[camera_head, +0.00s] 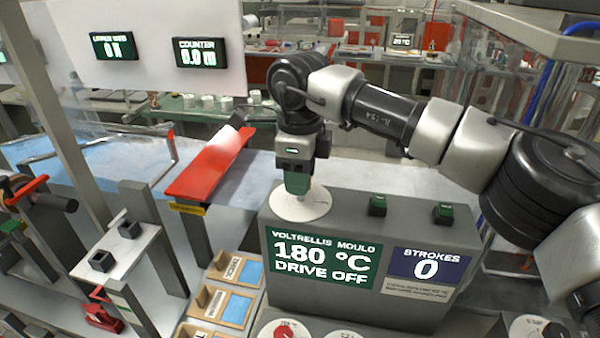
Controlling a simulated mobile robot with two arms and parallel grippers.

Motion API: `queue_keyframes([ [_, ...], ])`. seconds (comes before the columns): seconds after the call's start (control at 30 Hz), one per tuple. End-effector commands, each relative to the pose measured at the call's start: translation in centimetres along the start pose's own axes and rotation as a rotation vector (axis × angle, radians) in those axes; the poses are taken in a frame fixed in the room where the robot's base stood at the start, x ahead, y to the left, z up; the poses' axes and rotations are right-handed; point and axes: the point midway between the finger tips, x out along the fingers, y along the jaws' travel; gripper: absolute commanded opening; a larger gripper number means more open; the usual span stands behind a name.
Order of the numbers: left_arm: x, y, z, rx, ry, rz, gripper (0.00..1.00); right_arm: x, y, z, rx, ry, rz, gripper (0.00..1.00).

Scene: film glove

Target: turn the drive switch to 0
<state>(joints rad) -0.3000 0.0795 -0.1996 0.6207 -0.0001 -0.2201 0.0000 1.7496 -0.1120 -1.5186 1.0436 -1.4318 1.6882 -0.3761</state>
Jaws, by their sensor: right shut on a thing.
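The drive switch sits on a white round dial plate (314,207) on top of the grey control box (350,299), at its left end. My right gripper (297,186) points straight down over the plate and is shut on the switch, whose knob is mostly hidden by the fingers. The dial's markings are too small to read here. The green display (321,257) on the box front reads "VOLTRELLIS MOULD 180 °C DRIVE OFF". The blue display (426,266) beside it reads "STROKES 0". My left gripper is not in view.
Two small green-topped buttons, one in the middle (377,205) and one on the right (444,212), stand on the box top. A red plate (208,163) lies left of the box. Wooden trays (226,304) stand at its lower left. A counter display (201,53) hangs behind.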

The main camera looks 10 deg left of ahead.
Motion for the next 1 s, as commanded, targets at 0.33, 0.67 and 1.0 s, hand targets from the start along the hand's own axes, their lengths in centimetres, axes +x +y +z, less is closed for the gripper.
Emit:
queue_keyframes([
  [0.33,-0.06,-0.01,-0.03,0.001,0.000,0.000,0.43,-0.22,-0.10,-0.03,-0.046,-0.004,-0.003,0.16],
  [0.67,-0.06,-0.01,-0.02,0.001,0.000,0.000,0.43,-0.25,-0.11,-0.04,-0.045,-0.003,-0.004,0.44],
  [1.0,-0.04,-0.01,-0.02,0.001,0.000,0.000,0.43,-0.09,-0.05,-0.02,-0.045,-0.001,-0.002,0.65],
])
